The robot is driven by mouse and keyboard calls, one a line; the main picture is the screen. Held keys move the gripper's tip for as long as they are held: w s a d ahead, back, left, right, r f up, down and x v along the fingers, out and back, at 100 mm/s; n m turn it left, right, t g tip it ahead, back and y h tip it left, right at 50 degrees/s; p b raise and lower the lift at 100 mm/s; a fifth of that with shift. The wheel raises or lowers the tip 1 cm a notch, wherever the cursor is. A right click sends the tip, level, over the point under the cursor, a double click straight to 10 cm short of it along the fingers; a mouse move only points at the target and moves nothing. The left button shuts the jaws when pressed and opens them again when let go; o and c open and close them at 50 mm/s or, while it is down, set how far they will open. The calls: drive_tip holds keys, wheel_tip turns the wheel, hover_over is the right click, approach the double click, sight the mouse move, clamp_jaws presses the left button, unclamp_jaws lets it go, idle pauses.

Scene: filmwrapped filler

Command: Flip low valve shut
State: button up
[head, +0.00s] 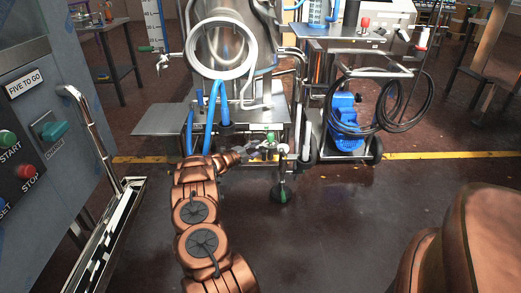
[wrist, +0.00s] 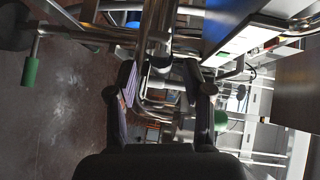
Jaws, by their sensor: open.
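The steel filler machine (head: 228,55) stands ahead, with low pipework at its front. A green-tipped valve handle (head: 283,194) hangs low below this pipework, near the floor. In the wrist view a green grip (wrist: 30,70) shows at the left and a second green part (wrist: 220,120) at the right, beside a finger. I cannot tell which of these is the low valve's handle. My gripper (head: 264,149) is at the low pipework, above and left of the hanging handle. In the wrist view my gripper (wrist: 165,98) is open, with steel pipe (wrist: 157,45) beyond and between its fingers. Contact is unclear.
A blue pump (head: 345,125) on a wheeled cart with a coiled black hose (head: 405,105) stands at the right. A control cabinet (head: 45,130) with a rail stands close at the left. The dark floor (head: 350,225) in front of the machine is clear.

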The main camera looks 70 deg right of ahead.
sight(258, 147)
drive_tip(key=shift+b+x, duration=0.45)
drive_tip(key=shift+x, duration=1.45)
drive_tip(key=shift+c, duration=0.4)
clamp_jaws()
